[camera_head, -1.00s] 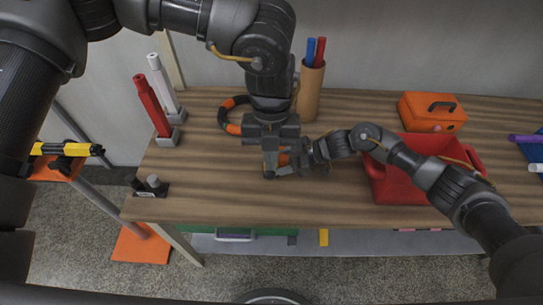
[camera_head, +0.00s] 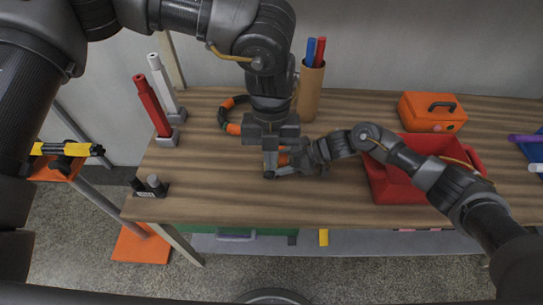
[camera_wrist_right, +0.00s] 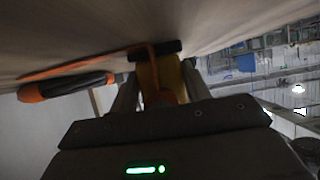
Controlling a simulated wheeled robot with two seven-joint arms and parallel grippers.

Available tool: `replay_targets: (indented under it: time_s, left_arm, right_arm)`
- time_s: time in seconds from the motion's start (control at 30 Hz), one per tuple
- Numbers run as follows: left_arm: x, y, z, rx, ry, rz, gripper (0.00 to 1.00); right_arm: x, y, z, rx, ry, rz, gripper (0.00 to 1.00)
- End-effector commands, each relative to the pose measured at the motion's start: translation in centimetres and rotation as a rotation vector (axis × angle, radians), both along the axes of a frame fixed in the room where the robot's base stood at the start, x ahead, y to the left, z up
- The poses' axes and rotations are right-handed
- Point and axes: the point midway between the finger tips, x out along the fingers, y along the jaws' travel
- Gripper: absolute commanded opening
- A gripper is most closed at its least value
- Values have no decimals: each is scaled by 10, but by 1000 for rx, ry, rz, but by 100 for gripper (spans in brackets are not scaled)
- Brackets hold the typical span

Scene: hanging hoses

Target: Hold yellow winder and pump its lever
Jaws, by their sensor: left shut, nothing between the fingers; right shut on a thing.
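In the right wrist view, my right gripper (camera_wrist_right: 160,92) is shut on a yellow piece, which I take for the yellow winder (camera_wrist_right: 158,72). A dark bar (camera_wrist_right: 155,48), possibly its lever, lies across its far end. In the head view, my right gripper (camera_head: 285,168) is low over the table's middle, and the winder is mostly hidden; only a bit of orange shows there. My left gripper (camera_head: 270,163) points down right beside it, shut and empty. I cannot tell whether it touches the lever.
An orange-and-black ring (camera_head: 233,127) lies behind the grippers. A brown cylinder (camera_head: 309,95) holds blue and red sticks. A red bin (camera_head: 395,192) and an orange box (camera_head: 432,112) stand right. Red (camera_head: 153,105) and white (camera_head: 163,85) posts stand left.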

Motion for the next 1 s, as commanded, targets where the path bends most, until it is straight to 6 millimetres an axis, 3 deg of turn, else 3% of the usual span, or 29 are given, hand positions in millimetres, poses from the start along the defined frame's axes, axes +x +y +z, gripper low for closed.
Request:
replay_targets:
  time_s: [0.17, 1.0]
  left_arm:
    - [0, 0, 0, 0, 0, 0, 13]
    - [0, 0, -16, 0, 0, 0, 13]
  right_arm:
    - [0, 0, 0, 0, 0, 0, 34]
    - [0, 0, 0, 0, 0, 0, 34]
